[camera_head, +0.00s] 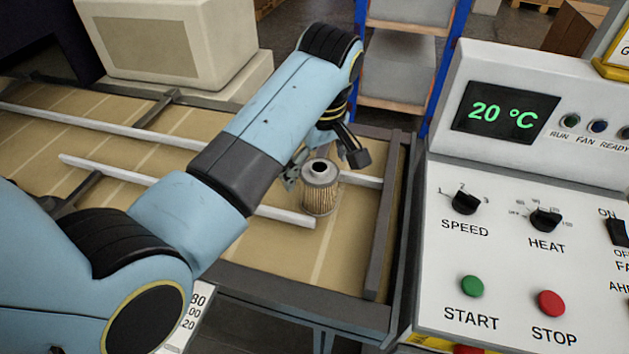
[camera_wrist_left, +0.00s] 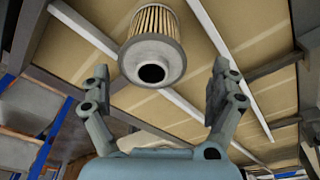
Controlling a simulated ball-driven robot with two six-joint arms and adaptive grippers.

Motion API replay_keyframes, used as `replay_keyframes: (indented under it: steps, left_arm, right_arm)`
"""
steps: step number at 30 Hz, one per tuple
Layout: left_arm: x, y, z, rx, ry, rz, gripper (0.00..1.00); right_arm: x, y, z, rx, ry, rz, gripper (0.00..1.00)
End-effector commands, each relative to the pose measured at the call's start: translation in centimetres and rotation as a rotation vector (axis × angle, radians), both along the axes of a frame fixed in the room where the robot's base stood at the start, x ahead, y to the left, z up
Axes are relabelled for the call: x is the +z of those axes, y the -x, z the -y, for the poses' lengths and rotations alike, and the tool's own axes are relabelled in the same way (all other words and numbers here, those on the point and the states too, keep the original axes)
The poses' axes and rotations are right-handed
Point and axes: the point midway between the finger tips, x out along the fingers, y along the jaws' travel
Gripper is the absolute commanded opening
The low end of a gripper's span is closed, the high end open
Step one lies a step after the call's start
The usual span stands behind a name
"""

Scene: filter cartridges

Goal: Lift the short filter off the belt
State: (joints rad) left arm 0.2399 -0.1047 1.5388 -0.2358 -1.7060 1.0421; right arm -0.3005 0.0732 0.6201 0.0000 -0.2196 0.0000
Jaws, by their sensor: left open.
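The short filter (camera_head: 320,190) stands upright on the tan belt (camera_head: 335,262) near its right end. It has a grey cap with a dark hole and a pleated tan body. My left gripper (camera_head: 325,165) is over and around the filter's far side in the head view, with one dark finger to the right of the cap. In the left wrist view the filter (camera_wrist_left: 153,45) is ahead of the open fingers of my left gripper (camera_wrist_left: 160,95), roughly centred between them. No finger visibly touches it there. My right gripper is in neither view.
Pale guide rails (camera_head: 235,202) run along the belt, one ending beside the filter. A dark end bar (camera_head: 380,235) closes the belt's right end. A control panel (camera_head: 530,200) stands at the right. A beige machine housing (camera_head: 170,45) is behind the belt.

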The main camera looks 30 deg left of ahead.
Motion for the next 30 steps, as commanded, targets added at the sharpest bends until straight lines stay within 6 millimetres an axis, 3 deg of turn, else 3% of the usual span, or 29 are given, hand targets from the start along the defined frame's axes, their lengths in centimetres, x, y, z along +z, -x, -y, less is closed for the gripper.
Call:
replay_keyframes:
  steps: [3, 6, 15, 22, 30]
  left_arm:
    - [-0.9, -0.1, -0.1, 0.000, 0.000, 0.000, 0.93]
    - [-1.8, -0.2, -0.1, -0.001, -0.001, -0.001, 0.93]
    - [-5.9, -0.7, -0.2, -0.001, -0.001, 0.002, 0.93]
    - [-6.1, -0.7, -0.3, -0.001, 0.000, 0.002, 0.93]
    - [-6.1, -0.7, -0.3, -0.001, 0.000, 0.002, 0.61]
  right_arm:
    - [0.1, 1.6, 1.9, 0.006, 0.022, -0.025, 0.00]
    - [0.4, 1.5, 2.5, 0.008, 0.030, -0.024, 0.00]
    - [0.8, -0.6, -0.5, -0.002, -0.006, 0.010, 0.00]
    - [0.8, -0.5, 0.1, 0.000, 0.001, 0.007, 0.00]
    - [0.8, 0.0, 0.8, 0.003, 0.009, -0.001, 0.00]
